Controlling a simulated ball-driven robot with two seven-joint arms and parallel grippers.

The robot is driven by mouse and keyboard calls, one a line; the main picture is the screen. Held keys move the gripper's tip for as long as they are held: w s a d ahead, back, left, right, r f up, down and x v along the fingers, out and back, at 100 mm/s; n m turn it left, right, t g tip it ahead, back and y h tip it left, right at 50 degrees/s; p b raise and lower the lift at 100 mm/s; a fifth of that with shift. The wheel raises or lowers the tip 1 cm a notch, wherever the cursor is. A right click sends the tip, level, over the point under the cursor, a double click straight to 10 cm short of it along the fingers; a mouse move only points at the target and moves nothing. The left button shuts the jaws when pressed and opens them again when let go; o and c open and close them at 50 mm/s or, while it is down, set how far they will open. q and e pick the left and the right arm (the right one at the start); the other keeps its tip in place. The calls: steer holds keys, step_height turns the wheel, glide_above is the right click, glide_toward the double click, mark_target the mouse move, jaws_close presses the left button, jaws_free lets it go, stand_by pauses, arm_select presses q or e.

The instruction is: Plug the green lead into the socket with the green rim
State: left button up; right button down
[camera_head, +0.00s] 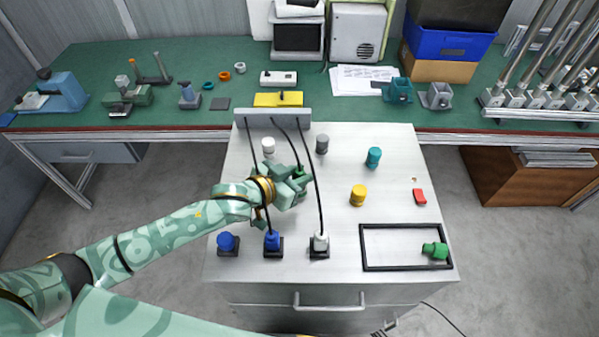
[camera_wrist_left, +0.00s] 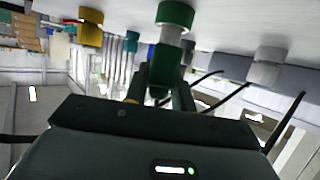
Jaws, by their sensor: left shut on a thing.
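My left gripper (camera_head: 298,179) is over the white cabinet top, left of its middle, shut on the green lead. The lead's green plug (camera_head: 300,170) shows between the fingers, and its black cable runs up to the grey rail at the back. In the left wrist view the green end (camera_wrist_left: 160,84) shows between the fingers (camera_wrist_left: 162,75). A pale section and a wide green ring (camera_wrist_left: 176,14) line up with it against the white top. I cannot tell whether that ring is the socket's rim or how far the plug sits in. My right gripper is not in view.
A blue plug (camera_head: 272,240) and a white plug (camera_head: 320,242) stand on black bases in front, beside a blue cap (camera_head: 228,242). Yellow (camera_head: 358,195), teal (camera_head: 373,157) and grey (camera_head: 322,144) cylinders stand around. A green piece (camera_head: 435,250) lies in a black frame (camera_head: 363,247).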

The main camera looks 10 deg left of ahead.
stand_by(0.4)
arm_select(q)
steer(key=shift+p, duration=0.4)
steer(key=shift+f+b, duration=0.3)
steer(key=shift+f, duration=0.15)
steer(key=o, duration=0.7)
